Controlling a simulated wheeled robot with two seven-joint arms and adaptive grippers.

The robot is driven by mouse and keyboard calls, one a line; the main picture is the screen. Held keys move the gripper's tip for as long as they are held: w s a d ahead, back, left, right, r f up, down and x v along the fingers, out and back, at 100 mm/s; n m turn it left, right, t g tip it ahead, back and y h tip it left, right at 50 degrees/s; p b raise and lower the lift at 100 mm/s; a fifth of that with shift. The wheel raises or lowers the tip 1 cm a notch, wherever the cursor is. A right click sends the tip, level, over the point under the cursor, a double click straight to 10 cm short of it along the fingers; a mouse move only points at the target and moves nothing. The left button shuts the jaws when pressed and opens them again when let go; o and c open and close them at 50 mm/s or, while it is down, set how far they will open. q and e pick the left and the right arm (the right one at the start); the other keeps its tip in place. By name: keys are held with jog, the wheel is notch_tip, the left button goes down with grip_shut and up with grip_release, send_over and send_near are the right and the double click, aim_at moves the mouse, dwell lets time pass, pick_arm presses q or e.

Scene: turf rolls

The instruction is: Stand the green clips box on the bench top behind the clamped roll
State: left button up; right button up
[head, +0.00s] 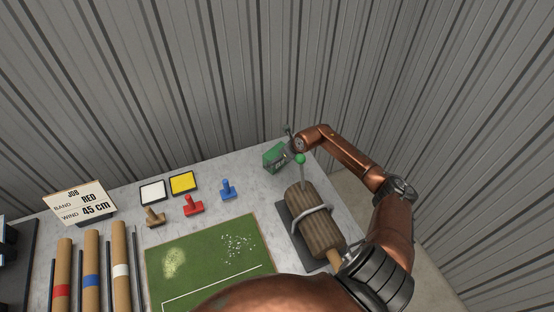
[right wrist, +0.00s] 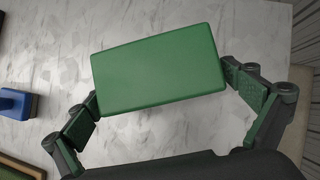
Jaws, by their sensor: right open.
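The green clips box (head: 275,157) is at the bench's back edge, behind the clamped roll (head: 316,222), a brown ribbed roll under a grey clamp band. The box appears to be on the bench top, upright. My right gripper (head: 289,143) is at the box, coming from the right. In the right wrist view the box's plain green face (right wrist: 160,70) lies between the open fingers (right wrist: 162,93), the left fingertip close to its lower left corner and the right one close to its right end. Contact cannot be told. My left gripper is not in view.
A green-knobbed lever (head: 300,160) rises between box and roll. Blue (head: 227,189), red (head: 193,206) and tan stamps, yellow and white pads (head: 153,192), a turf mat (head: 205,262), banded tubes (head: 91,270) and a job sign (head: 84,204) lie leftward. A corrugated wall stands behind.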

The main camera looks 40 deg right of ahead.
jog(key=v, duration=0.9)
jog(key=shift+s+r, duration=0.15)
jog(key=shift+r, duration=0.15)
